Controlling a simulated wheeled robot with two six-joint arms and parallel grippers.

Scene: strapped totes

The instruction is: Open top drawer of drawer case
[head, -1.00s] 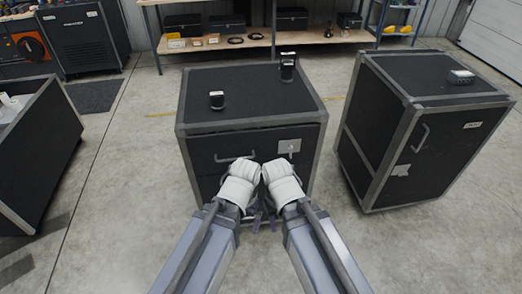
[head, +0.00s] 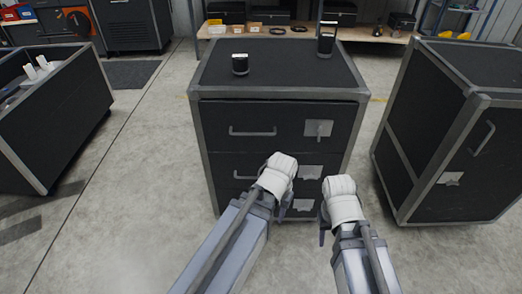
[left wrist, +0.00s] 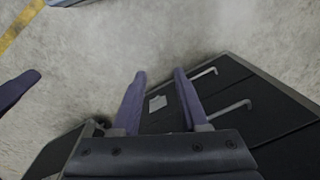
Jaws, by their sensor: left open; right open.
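The black drawer case (head: 199,140) with grey edge trim stands ahead in the head view. Its top drawer (head: 279,113) is shut, with a grey bar handle (head: 253,132) left of centre and a pale plate (head: 318,129) at right. My left gripper (head: 283,210) is in front of the lower drawers, below the top handle, mostly hidden by its wrist. In the left wrist view its two fingers (left wrist: 160,73) are apart and empty, with bar handles (left wrist: 232,110) of the case beyond them. My right gripper (head: 324,230) is lower right, open, touching nothing visible.
Small dark items (head: 240,64) stand on the case top. A second black case (head: 437,130) stands at right and an open black bin (head: 60,120) at left. A shelf bench (head: 270,32) runs along the back. The floor between is clear.

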